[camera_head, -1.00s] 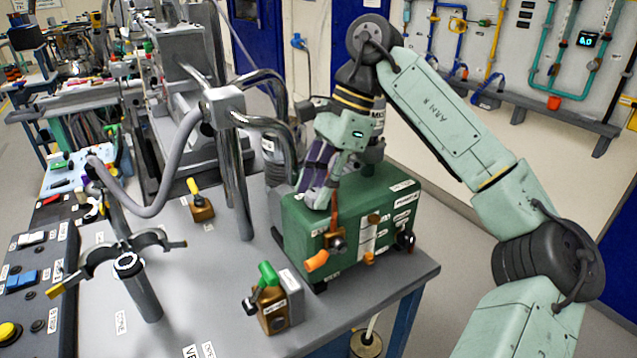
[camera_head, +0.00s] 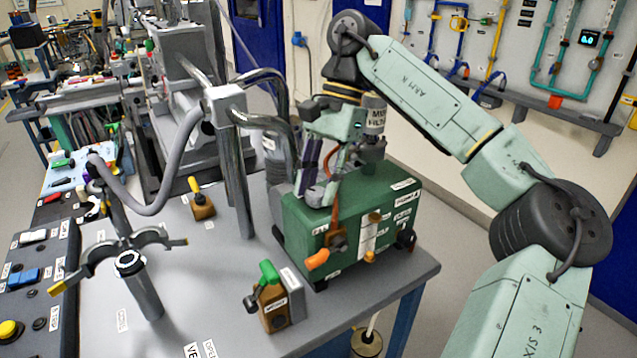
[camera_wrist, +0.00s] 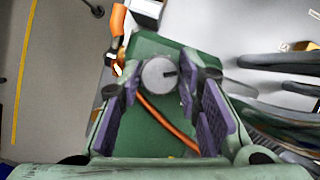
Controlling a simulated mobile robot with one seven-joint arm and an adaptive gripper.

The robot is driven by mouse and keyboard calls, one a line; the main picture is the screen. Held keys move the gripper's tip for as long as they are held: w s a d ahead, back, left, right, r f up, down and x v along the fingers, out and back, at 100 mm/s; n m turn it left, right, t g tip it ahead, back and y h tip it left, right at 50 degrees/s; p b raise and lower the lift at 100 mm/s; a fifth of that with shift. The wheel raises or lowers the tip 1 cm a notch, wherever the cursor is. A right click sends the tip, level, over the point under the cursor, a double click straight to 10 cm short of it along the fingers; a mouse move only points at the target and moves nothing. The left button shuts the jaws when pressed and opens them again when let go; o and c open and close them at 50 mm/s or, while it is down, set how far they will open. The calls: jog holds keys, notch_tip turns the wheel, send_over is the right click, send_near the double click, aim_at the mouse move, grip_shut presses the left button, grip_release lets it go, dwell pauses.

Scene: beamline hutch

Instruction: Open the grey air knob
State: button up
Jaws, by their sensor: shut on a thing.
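The grey air knob (camera_wrist: 157,75) is a round disc with a short dark mark on its face, seen in the wrist view. It sits at the top of the green box (camera_wrist: 146,48), which also shows in the head view (camera_head: 300,232). My gripper (camera_wrist: 158,78) is shut on the knob, with a fingertip at its left and right sides. The purple finger pads splay behind the tips. In the head view my gripper (camera_head: 318,192) reaches down onto the box's top near its left end, and its fingers largely hide the knob.
A green-handled valve (camera_head: 270,282) stands on the bench in front. Bent metal pipes (camera_head: 240,160) rise close to the left of my gripper. The bench's right edge is near the box.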

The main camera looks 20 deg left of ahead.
jog(key=o, duration=1.1)
jog(key=shift+v, duration=3.8)
